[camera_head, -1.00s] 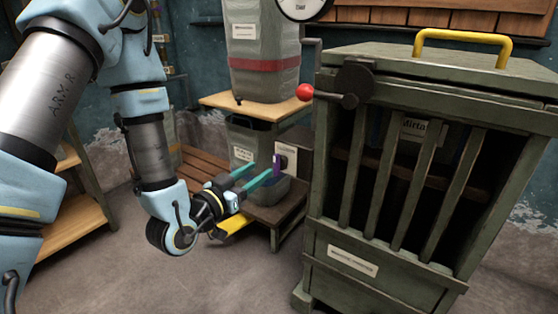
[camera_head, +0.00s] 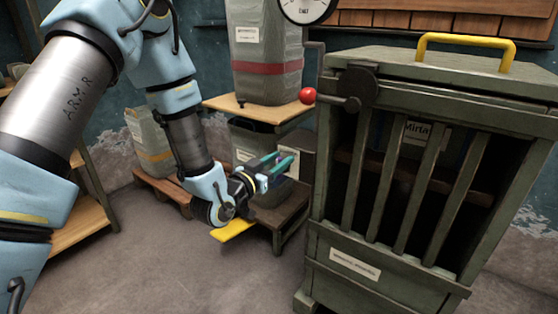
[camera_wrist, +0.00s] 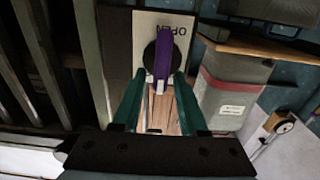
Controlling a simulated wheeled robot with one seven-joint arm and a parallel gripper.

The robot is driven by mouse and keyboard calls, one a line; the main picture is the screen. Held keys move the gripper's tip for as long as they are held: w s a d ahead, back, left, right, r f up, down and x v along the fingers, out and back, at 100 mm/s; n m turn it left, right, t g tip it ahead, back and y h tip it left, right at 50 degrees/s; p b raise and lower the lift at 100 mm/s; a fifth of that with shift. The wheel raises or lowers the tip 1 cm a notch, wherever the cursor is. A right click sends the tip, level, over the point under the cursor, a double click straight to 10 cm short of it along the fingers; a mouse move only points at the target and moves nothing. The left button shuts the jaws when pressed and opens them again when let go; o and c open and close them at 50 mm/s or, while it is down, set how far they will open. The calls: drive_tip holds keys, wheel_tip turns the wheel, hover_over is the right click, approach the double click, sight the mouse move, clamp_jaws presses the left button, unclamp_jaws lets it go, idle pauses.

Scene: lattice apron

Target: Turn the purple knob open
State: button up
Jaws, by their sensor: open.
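The purple knob (camera_wrist: 163,62) shows in the wrist view as a long purple handle on a dark round hub. It is mounted on a white plate (camera_wrist: 178,20) marked OPEN, which appears upside down there. My gripper (camera_wrist: 157,86) has two green fingers, spread apart, with the knob's near end in the gap between their tips. I cannot tell whether either finger touches the knob. In the head view my gripper (camera_head: 283,164) reaches toward the white plate beside the green crate, and it hides the knob or most of it.
A green slatted cabinet (camera_head: 353,264) with a yellow handle (camera_head: 466,40) stands close on the right. A red ball-ended lever (camera_head: 308,95) sticks out from it. A wooden shelf (camera_head: 272,113) bearing a grey bin (camera_head: 264,40) is above my gripper.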

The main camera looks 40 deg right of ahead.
drive_tip(key=c, duration=0.6)
drive_tip(key=shift+a+f, duration=0.1)
clamp_jaws()
drive_tip(key=shift+f, duration=0.1)
